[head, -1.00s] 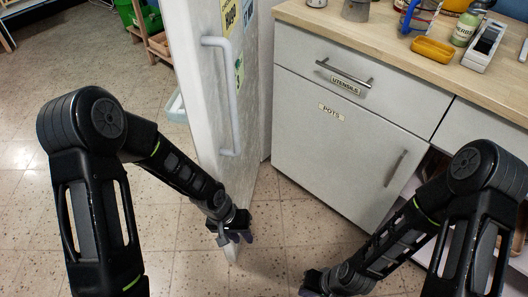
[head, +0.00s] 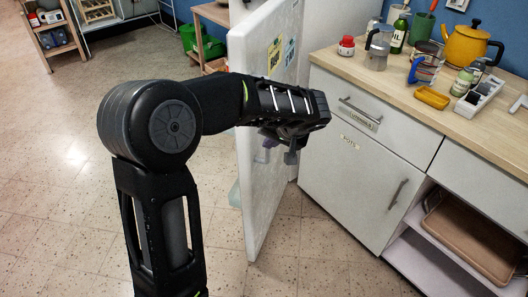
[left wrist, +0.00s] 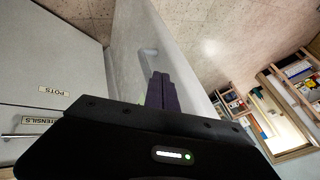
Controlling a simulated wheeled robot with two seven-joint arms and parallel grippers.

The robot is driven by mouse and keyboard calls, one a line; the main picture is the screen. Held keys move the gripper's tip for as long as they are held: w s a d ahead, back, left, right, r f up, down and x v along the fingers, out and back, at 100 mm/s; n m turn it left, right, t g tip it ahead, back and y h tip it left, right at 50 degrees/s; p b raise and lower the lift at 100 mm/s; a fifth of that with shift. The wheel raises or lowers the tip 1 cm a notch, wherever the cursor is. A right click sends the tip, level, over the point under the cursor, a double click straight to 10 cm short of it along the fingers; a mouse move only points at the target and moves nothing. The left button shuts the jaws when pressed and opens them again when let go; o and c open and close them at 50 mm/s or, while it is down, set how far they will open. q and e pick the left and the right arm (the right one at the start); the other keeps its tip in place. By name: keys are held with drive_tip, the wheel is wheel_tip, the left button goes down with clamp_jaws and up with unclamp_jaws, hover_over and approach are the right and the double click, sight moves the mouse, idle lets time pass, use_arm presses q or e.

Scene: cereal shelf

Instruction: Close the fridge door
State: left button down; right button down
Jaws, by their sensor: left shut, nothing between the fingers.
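The white fridge door (head: 262,200) stands open in the head view, its edge toward me, with yellow and blue notes high on its face. My left gripper (head: 273,138) is in front of the door's face at mid height, its arm reaching across the door's edge from the left. In the left wrist view its purple fingers (left wrist: 161,92) are shut together and empty, pointing along the door panel (left wrist: 132,45). The pale door handle (left wrist: 148,52) shows just beyond the fingertips. Whether they touch the door is unclear. My right gripper is out of view.
A cabinet with a drawer and pots door (head: 350,185) stands right of the fridge door. Its wooden counter (head: 400,85) holds a yellow kettle (head: 470,45), bottles and a yellow dish (head: 432,97). Tiled floor (head: 60,170) is free on the left; a green bin (head: 205,42) stands behind.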

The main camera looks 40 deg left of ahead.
use_arm(q)
approach(254, 154)
drive_tip(key=x, duration=0.4)
drive_tip(key=shift+a+f+p, duration=0.15)
drive_tip(key=shift+f+p, duration=0.15)
drive_tip(key=shift+f, duration=0.1)
drive_tip(key=shift+a, duration=0.1)
